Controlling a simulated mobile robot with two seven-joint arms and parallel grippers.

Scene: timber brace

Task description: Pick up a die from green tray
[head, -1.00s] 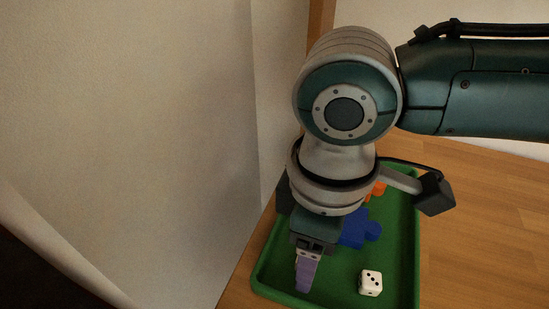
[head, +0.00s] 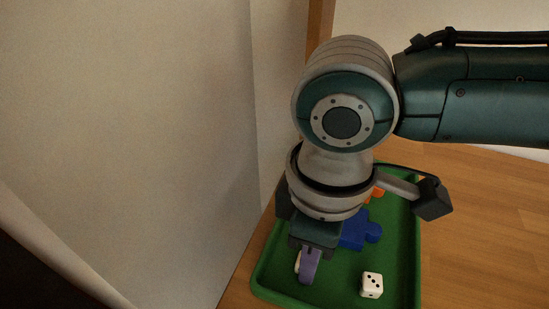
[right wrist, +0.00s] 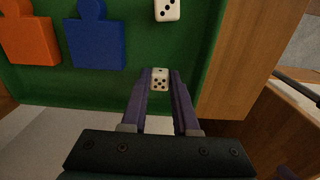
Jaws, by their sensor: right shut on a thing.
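The green tray (head: 402,252) stands on the wooden table under my right arm. My right gripper (right wrist: 160,80) is shut on a white die (right wrist: 159,84) with black pips, held between its two purple fingertips. In the head view, my right gripper (head: 307,268) points down at the tray's left part, and a purple finger covers most of the held die. I cannot tell whether this die touches the tray floor. A second white die (head: 371,285) lies in the tray to the right, apart from the gripper; it also shows in the right wrist view (right wrist: 167,10). My left gripper is out of view.
A blue puzzle-shaped piece (head: 356,232) and an orange piece (head: 377,195) lie in the tray, partly hidden by my wrist in the head view. A pale wall (head: 130,130) stands close on the left. Bare wooden table (head: 475,245) lies to the right.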

